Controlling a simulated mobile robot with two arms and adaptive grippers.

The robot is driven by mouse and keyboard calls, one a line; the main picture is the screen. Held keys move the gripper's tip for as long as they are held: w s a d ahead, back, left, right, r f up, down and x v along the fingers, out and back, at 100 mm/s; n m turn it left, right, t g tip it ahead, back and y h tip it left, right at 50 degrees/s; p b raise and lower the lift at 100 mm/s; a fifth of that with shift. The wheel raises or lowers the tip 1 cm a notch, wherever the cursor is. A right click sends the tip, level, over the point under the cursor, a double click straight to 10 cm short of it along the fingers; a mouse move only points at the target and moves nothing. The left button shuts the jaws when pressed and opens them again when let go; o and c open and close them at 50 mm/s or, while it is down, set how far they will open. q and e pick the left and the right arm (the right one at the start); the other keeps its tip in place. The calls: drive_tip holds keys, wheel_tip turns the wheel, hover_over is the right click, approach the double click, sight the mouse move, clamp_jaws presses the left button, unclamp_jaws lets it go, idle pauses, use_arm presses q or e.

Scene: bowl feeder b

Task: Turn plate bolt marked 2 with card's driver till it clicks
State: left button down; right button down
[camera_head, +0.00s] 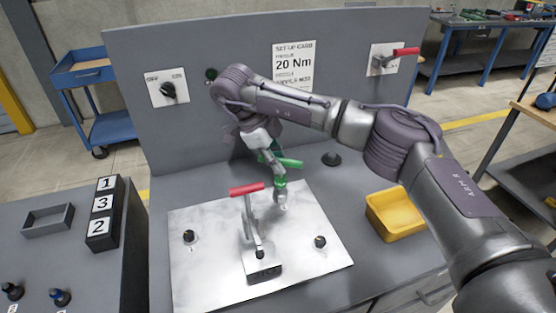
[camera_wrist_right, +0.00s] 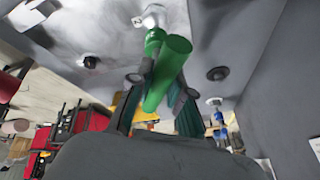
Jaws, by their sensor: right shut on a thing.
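My right gripper (camera_head: 270,152) is shut on a green-handled driver (camera_head: 289,163). In the right wrist view the green handle (camera_wrist_right: 167,72) lies between the two fingers. The driver's lower end reaches a silver fitting (camera_head: 282,198) at the back of the pale metal plate (camera_head: 205,275); I cannot tell how firmly it is seated. Dark bolts sit at the plate's left (camera_head: 189,237) and right (camera_head: 320,241). Their number marks are too small to read. The set-up card (camera_head: 294,65) on the back panel reads 20 Nm; its smaller lines are unclear. My left gripper is not in view.
A red-handled clamp (camera_head: 247,189) stands mid-plate, close to the driver. A yellow bin (camera_head: 395,214) is to the right. A block marked 1, 3, 2 (camera_head: 103,212) and a grey tray (camera_head: 48,220) are at left. The back panel (camera_head: 225,45) rises behind my arm.

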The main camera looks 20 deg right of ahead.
drive_tip(key=shift+s+r+n+t, duration=0.1)
drive_tip(key=shift+n+t, duration=0.4)
drive_tip(key=shift+n, duration=0.7)
drive_tip(key=shift+r, duration=0.1)
drive_tip(key=shift+r+p, duration=1.2)
drive_tip(key=shift+r, duration=1)
